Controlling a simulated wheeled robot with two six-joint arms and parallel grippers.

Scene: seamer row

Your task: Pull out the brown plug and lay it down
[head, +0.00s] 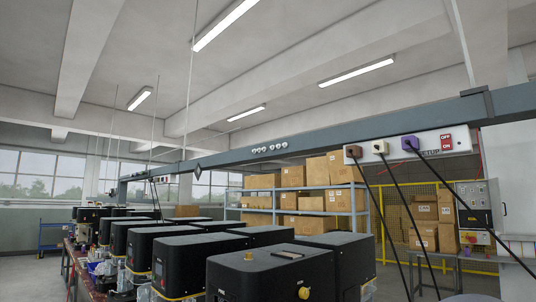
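The brown plug (353,151) sits in the left part of a white socket strip (427,147) on the overhead grey beam. A black cable hangs down from it. A cream plug (379,147) and a purple plug (410,142) are in the same strip to its right, each with a black cable. Neither of my grippers shows in the head view.
Black machines (270,275) stand in a row below the beam (330,134), on a bench at the left. Red switches (446,141) are at the strip's right end. Shelves with cardboard boxes (293,176) and a yellow fence (385,205) stand behind. A grey control box (480,208) is at the right.

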